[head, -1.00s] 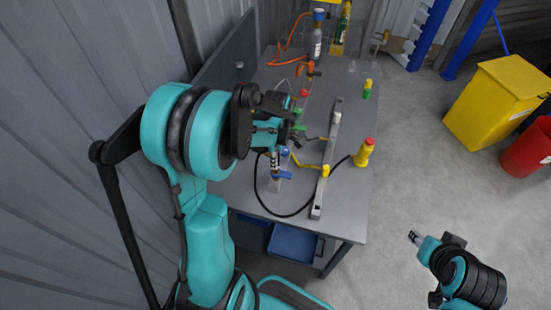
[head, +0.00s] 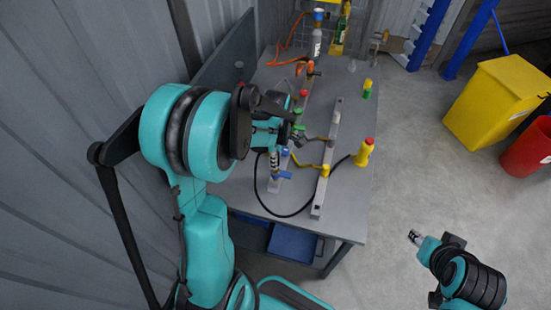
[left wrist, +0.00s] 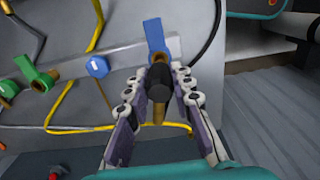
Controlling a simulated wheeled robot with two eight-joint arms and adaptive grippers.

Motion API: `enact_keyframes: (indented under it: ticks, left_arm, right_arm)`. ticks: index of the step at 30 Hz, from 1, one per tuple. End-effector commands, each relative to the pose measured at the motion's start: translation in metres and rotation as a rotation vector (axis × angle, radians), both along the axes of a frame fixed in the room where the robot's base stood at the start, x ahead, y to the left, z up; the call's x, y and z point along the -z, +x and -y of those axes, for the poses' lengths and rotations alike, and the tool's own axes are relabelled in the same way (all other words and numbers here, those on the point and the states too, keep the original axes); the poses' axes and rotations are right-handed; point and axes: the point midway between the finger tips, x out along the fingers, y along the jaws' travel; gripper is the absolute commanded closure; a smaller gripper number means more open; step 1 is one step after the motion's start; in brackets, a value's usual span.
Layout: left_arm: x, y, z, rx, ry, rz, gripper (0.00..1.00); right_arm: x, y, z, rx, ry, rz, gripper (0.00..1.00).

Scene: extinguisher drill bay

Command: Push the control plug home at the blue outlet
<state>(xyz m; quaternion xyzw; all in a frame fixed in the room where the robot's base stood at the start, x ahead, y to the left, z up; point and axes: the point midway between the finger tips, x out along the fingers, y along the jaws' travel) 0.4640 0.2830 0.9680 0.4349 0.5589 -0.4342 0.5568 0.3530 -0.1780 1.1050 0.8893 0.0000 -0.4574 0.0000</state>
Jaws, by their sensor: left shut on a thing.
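My left gripper (left wrist: 158,84) is shut on a dark plug (left wrist: 159,82), with a brass-coloured part below it in the left wrist view. The blue outlet lever (left wrist: 154,34) is just beyond the plug, on a brass fitting. Whether plug and outlet touch or are seated is hidden. In the head view my left gripper (head: 275,147) is over the near end of the manifold, beside the blue outlet (head: 284,175). A round blue knob (left wrist: 97,66) is to its left in the wrist view. My right gripper (head: 416,238) is away from the table; its jaws are too small to judge.
The grey table (head: 347,200) carries a long grey bar (head: 331,150), a yellow bottle with a red cap (head: 364,152) and a black hose (head: 257,190). Green levers (left wrist: 37,72) are near the blue knob. A yellow bin (head: 500,100) and red bucket (head: 527,150) stand on the floor.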

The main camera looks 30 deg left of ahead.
Motion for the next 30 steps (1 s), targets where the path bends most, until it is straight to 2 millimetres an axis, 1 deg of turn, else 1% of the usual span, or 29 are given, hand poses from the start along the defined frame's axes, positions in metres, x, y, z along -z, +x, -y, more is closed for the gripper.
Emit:
enact_keyframes:
  ticks: [21,30]
  left_arm:
    - [0.023,0.0,0.0,0.0,0.0,0.0,1.0]
    - [0.023,0.0,0.0,0.0,0.0,0.0,1.0]
  right_arm:
    - [0.02,0.0,0.0,0.0,0.0,0.0,0.6]
    - [0.021,0.0,0.0,0.0,0.0,0.0,0.6]
